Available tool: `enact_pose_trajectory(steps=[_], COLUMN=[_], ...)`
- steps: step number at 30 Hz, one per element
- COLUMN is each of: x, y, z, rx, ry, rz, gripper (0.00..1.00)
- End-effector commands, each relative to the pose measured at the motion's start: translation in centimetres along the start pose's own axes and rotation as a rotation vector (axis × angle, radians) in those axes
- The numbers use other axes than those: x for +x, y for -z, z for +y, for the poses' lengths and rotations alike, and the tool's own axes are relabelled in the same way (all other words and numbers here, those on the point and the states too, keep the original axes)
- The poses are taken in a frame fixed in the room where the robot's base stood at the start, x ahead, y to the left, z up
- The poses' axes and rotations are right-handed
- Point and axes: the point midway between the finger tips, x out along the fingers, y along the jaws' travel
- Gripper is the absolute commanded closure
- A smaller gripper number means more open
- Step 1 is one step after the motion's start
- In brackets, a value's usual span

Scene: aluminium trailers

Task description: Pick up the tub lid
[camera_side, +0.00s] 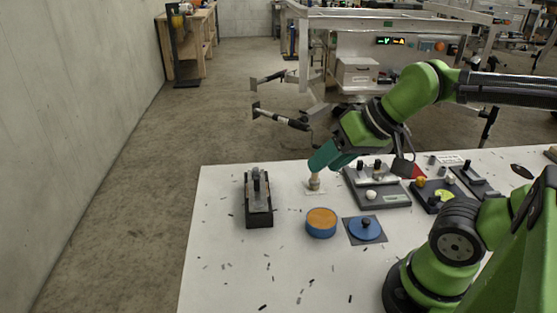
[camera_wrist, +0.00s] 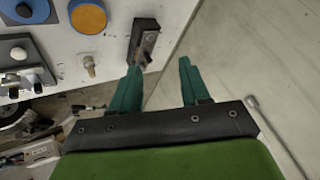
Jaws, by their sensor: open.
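The tub lid (camera_side: 366,228) is a flat blue disc with a dark knob, lying on a dark square mat (camera_side: 353,240) on the white table. In the wrist view the lid (camera_wrist: 24,10) is at the top left corner, partly cut off. The blue tub (camera_side: 321,230) with an orange top surface stands just left of the lid; it also shows in the wrist view (camera_wrist: 88,17). My gripper (camera_side: 318,165) has teal fingers and is above the table behind the tub, away from the lid. In the wrist view the fingers (camera_wrist: 160,68) are apart with nothing between them.
A dark box with a lever (camera_side: 258,213) stands left of the tub. A small pale fitting (camera_side: 314,183) sits below my gripper. Several panels with knobs, such as a grey one (camera_side: 382,198), stand behind the lid. The front left table is mostly clear, with small dark scraps.

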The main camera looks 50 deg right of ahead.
Motion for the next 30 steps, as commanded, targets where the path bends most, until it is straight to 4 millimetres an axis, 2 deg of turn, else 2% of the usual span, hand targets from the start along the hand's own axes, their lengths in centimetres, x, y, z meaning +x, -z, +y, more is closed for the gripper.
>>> enact_pose_trajectory(steps=[3, 14, 22, 26, 30], x=[0.0, 0.0, 0.3, 2.0, 4.4], y=[0.0, 0.0, 0.0, 0.5, 1.4], z=[0.0, 0.0, 0.3, 1.3, 4.0], rx=[0.0, 0.0, 0.009, 0.038, 0.009], ry=[0.0, 0.0, -0.01, -0.06, -0.177], rz=[0.0, 0.0, -0.012, -0.075, -0.231], gripper=[0.54, 0.0, 0.0, 0.0, 0.0])
